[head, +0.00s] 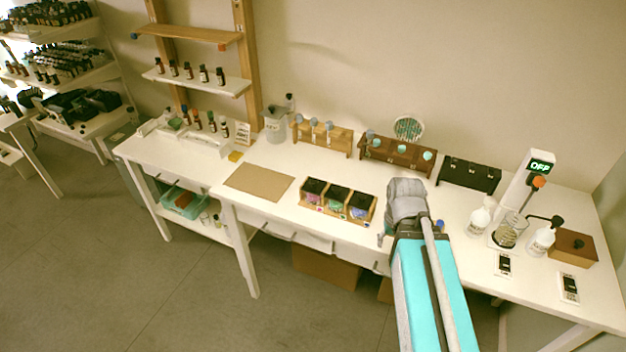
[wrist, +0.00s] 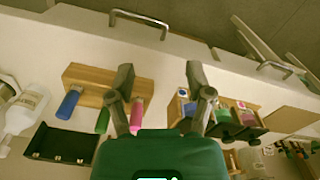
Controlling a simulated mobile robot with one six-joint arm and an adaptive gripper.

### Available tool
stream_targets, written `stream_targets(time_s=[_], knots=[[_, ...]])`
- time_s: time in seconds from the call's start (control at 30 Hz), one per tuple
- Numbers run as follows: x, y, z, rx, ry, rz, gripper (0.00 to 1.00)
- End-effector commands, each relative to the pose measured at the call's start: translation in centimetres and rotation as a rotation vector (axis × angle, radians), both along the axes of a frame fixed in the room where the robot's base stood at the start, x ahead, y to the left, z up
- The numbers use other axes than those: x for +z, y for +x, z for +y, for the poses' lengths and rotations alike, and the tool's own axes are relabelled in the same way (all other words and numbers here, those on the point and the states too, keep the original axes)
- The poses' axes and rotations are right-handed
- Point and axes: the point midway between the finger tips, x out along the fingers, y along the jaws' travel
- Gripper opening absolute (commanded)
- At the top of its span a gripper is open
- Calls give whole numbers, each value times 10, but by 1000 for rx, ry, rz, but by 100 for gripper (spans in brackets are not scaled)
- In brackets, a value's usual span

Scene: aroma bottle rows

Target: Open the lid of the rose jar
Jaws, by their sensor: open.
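A wooden tray (head: 318,209) stands in the middle of the table in the head view. It holds three dark-topped containers with pink (head: 313,197), green (head: 335,203) and blue (head: 360,212) fronts. No label is readable, so I cannot tell for certain which is the rose jar; the pink-fronted one fits by colour. The tray also shows right of the fingers in the wrist view (wrist: 262,112). My gripper (wrist: 159,75) is open, with nothing visible between its fingers. In the head view my arm end is above the table, right of the tray.
A wooden block (wrist: 98,76) with blue, green and pink pieces lies below my fingers, partly covered by them. A black rack (head: 469,175) and wooden racks (head: 397,155) line the back. A brown mat (head: 259,182) lies left.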

Motion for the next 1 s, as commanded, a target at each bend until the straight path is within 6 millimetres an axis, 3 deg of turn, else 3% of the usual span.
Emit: stream_targets(time_s=[0.17,0.27,0.5,0.7,0.83,1.0], knots=[[11,21,13,36,6,-29,76],[23,46,27,75,14,-66,76],[64,128,97,234,43,-206,76],[95,183,162,358,70,-318,76],[105,202,190,406,82,-365,76],[108,208,202,427,88,-386,76]])
